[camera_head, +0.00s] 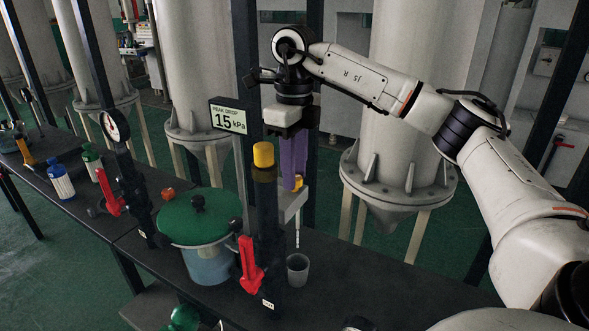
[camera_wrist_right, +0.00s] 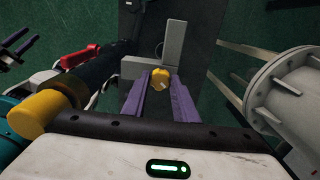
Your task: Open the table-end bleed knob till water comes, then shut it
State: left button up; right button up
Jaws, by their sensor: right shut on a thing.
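My right gripper (camera_head: 297,180) reaches down beside the black post with its purple fingers shut on the yellow bleed knob (camera_head: 298,184). In the right wrist view the knob (camera_wrist_right: 159,78) sits between the fingertips, in front of a grey block (camera_wrist_right: 140,66). A thin pale vertical line (camera_head: 298,232) hangs below the block toward a grey cup (camera_head: 298,270) on the table; I cannot tell whether it is tube or water. The cup's inside is too small to read. At the upper left of the right wrist view, my left gripper (camera_wrist_right: 19,42) shows its purple fingers apart and empty.
The black post has a yellow cap (camera_head: 263,154) and a red lever (camera_head: 249,266). A green-lidded vessel (camera_head: 207,262) stands to its left. A display (camera_head: 228,117) reads peak drop 15 kPa. A flanged steel column (camera_head: 399,190) stands behind the table.

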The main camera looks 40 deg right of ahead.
jog(key=shift+r+n, duration=0.1)
jog(key=shift+n, duration=2.1)
jog(key=o, duration=1.1)
jog(key=shift+c, duration=0.2)
notch_tip(320, 180, up, 10)
jog(key=shift+r, duration=0.15)
